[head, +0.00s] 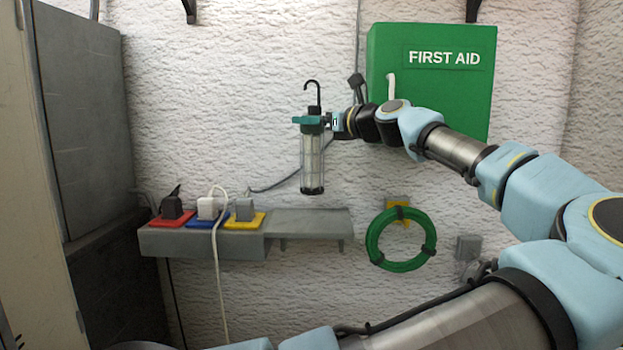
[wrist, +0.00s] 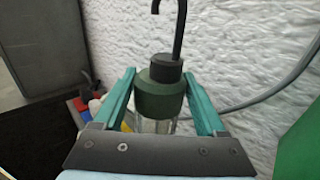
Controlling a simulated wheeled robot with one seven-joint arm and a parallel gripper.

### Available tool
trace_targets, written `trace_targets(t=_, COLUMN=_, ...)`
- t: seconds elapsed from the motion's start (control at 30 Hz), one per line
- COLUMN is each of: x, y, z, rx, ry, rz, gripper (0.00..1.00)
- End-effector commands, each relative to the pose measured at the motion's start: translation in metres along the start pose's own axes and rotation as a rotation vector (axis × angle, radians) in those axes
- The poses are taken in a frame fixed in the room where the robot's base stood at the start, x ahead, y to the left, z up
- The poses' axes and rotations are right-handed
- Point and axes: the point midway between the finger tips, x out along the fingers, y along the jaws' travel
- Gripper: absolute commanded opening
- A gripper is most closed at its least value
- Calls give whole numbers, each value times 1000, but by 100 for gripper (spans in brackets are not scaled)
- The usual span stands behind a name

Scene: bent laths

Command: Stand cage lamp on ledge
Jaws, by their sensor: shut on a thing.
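The cage lamp (head: 313,165) hangs upright in the air in the head view, with a black hook on top, a green collar and a clear caged tube below. My gripper (head: 313,121) is shut on its green collar. In the wrist view, the two teal fingers of my gripper (wrist: 162,95) stand on either side of the dark green collar of the lamp (wrist: 160,97); the lower tube is mostly hidden by the gripper body. The grey ledge (head: 312,222) is on the wall below the lamp. The lamp's bottom shows above the ledge's top, apart from it.
Left of the bare ledge, a grey outlet strip (head: 200,245) carries plugs on red, blue and yellow plates. A green hose coil (head: 372,240) hangs at right. A green first aid box (head: 431,75) is behind my arm. A dark cabinet (head: 85,115) stands left.

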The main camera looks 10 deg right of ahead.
Motion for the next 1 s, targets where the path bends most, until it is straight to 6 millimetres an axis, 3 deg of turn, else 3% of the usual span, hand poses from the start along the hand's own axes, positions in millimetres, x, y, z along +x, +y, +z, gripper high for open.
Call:
trace_targets(t=0.6, x=0, y=0, z=-71, rx=1, ry=-3, rz=-1, gripper=0)
trace_targets(t=0.97, x=0, y=0, z=-75, rx=0, ry=-2, rz=-1, gripper=0)
trace_targets(t=1.0, x=0, y=0, z=-76, rx=1, ry=0, rz=-1, gripper=78)
